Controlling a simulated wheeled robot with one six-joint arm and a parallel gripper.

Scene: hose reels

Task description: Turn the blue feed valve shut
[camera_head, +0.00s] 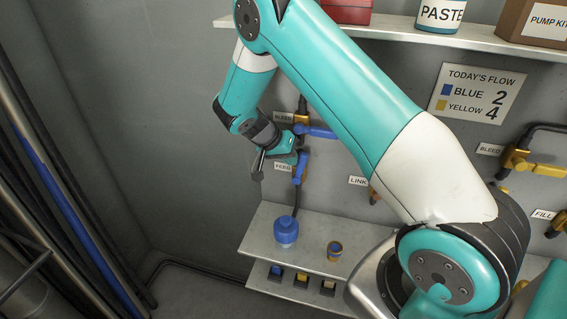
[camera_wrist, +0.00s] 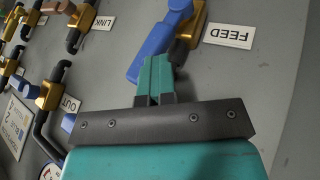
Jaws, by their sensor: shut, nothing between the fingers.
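The blue feed valve lever (camera_wrist: 146,54) shows in the wrist view, running down and left from its blue hub and brass body (camera_wrist: 197,22), beside the FEED label (camera_wrist: 229,36). My gripper is shut and empty. In the wrist view its fingertips (camera_wrist: 157,64) lie against or just in front of the lever's right side; I cannot tell whether they touch. The fingers hide part of the lever, and my wrist hides part of the valve in the head view.
A flow sign (camera_head: 478,93) hangs right. Dark pipes stand at left.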

